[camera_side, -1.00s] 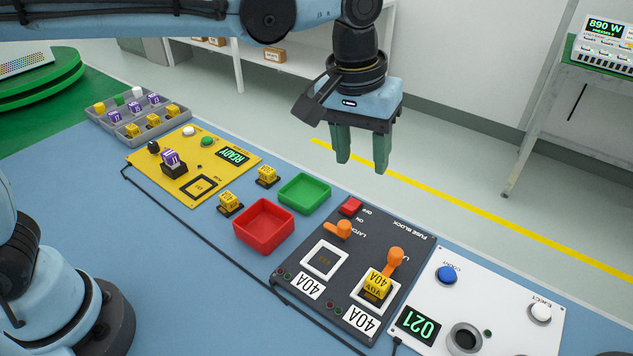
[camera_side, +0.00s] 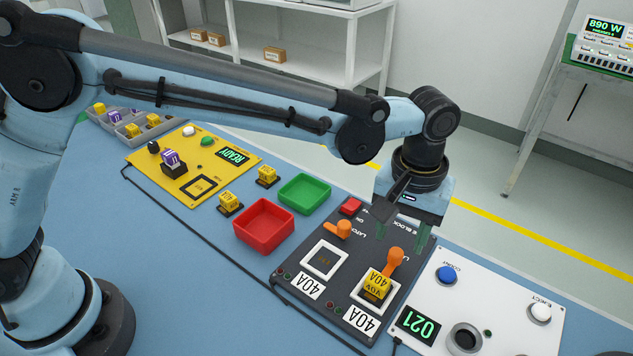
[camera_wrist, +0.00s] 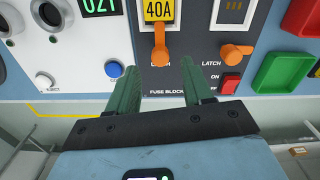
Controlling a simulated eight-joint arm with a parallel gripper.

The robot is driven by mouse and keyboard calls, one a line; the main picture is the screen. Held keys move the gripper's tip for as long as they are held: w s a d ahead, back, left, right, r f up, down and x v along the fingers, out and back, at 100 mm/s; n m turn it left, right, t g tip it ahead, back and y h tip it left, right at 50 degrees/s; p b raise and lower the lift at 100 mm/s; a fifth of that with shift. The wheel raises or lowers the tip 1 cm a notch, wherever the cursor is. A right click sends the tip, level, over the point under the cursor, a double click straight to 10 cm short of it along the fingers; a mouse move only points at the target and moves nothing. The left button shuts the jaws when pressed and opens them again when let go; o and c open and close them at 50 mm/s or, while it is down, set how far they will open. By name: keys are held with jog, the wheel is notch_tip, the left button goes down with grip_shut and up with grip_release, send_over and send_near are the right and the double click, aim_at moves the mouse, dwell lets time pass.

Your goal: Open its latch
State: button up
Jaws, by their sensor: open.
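The dark fuse block (camera_side: 330,290) has two orange latches. One latch (camera_side: 394,258) points toward a yellow 40A fuse (camera_side: 376,284) seated in a white-framed socket; its handle reaches the fuse's edge in the wrist view (camera_wrist: 160,45). The other latch (camera_side: 340,229) is turned sideways beside an empty socket (camera_side: 325,262). My gripper (camera_side: 404,230) is open and empty, pointing down behind the fuse-side latch. In the wrist view its green fingers (camera_wrist: 158,68) are spread to either side of that latch's line, apart from it.
A red button (camera_side: 351,206) sits at the block's back corner. A white panel (camera_side: 490,300) with a blue button (camera_side: 446,274) adjoins on the right. Red (camera_side: 264,226) and green (camera_side: 304,194) trays lie left. A yellow panel (camera_side: 190,165) stands farther left.

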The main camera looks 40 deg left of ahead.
aim_at(396, 252)
jog(key=shift+f, duration=2.2)
grip_shut()
